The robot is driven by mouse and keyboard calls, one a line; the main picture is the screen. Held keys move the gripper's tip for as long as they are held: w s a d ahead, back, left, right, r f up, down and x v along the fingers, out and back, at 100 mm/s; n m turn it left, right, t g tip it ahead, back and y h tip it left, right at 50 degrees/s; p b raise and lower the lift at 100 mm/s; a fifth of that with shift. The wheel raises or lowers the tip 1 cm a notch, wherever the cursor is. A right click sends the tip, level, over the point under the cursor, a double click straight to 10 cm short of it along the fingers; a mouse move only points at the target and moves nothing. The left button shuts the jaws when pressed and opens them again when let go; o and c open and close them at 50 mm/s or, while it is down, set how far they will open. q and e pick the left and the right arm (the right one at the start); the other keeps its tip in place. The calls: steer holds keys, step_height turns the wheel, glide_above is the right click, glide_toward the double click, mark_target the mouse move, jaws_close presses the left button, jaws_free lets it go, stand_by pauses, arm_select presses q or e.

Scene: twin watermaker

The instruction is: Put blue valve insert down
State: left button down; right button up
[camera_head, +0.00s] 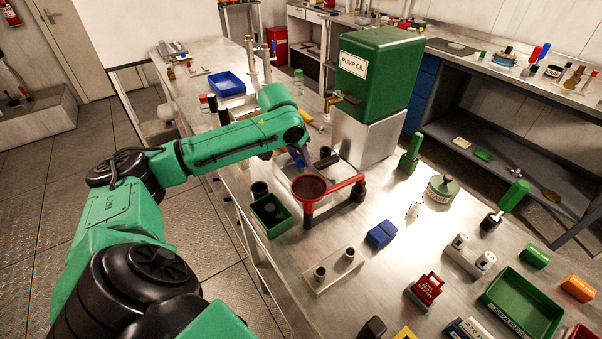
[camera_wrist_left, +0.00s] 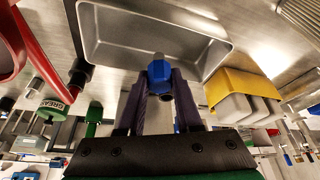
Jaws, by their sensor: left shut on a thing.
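My left gripper (camera_head: 304,160) is over the workbench, beside the pump oil can's stand. In the left wrist view its two dark fingers (camera_wrist_left: 160,78) are shut on the blue valve insert (camera_wrist_left: 159,71), which has a pale grey end. A shallow metal tray (camera_wrist_left: 88,35) lies beyond the insert in that view and looks empty. The tray (camera_head: 279,177) is partly hidden by my arm and a red ring in the head view. I cannot tell how high the insert is above the tray or whether they touch. My right gripper is not in view.
A red ring stand (camera_head: 307,201) is close in front of the gripper. A green bin (camera_head: 284,223) is left of it. The large green pump oil can (camera_head: 380,75) stands behind. A blue block (camera_head: 381,234) and a clear holder (camera_head: 334,272) are nearer. Some bare bench lies between them.

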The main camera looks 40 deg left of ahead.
mark_target(300, 171)
arm_select(q)
step_height(300, 171, down, 5)
steer(key=shift+r, duration=0.15)
steer(key=shift+f, duration=0.45)
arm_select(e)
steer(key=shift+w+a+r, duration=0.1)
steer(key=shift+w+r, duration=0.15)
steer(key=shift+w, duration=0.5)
arm_select(q)
steer(key=shift+w, duration=0.1)
steer(key=c, duration=0.6)
jaws_free()
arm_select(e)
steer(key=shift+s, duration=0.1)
arm_select(q)
steer(key=shift+r, duration=0.3)
steer(key=v, duration=1.1)
steer(key=shift+r, duration=0.25)
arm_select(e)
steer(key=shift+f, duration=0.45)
